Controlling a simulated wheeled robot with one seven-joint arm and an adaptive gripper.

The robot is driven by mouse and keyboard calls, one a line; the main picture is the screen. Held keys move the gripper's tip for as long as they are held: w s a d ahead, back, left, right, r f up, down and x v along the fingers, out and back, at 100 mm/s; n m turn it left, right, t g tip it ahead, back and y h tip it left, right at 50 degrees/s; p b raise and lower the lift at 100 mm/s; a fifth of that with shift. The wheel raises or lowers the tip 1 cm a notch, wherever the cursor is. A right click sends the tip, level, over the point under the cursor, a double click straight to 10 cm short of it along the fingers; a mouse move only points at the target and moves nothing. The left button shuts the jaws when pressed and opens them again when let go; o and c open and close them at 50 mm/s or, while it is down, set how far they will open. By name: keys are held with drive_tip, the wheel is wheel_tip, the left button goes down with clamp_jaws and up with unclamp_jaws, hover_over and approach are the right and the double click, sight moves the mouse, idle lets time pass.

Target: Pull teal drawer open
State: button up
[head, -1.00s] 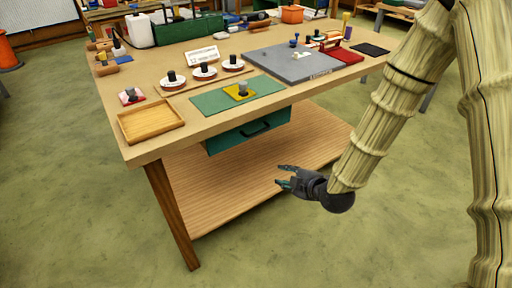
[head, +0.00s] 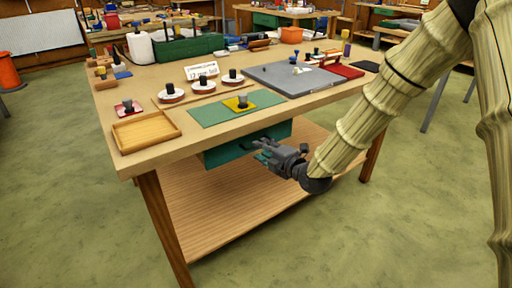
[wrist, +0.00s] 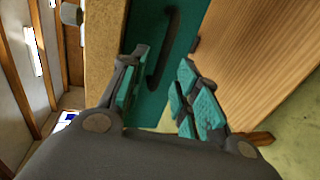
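The teal drawer (head: 222,154) hangs under the front edge of the wooden workbench and looks closed. Its dark handle is partly hidden by my gripper in the head view. In the wrist view the drawer front (wrist: 188,42) is ahead, with the black bar handle (wrist: 163,48) beyond the fingertips. My gripper (head: 260,149) is in front of the drawer near the handle. In the wrist view my gripper (wrist: 158,82) is open, its teal-padded fingers apart with nothing between them. The handle appears ahead of the fingers; I cannot tell whether they touch.
The workbench top (head: 190,137) overhangs the drawer, and a lower wooden shelf (head: 215,207) lies beneath it. A wooden tray (head: 146,131), a green mat (head: 215,112) and a grey board (head: 290,80) rest on top. The floor in front is clear.

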drive_tip(key=shift+x, duration=2.2)
clamp_jaws()
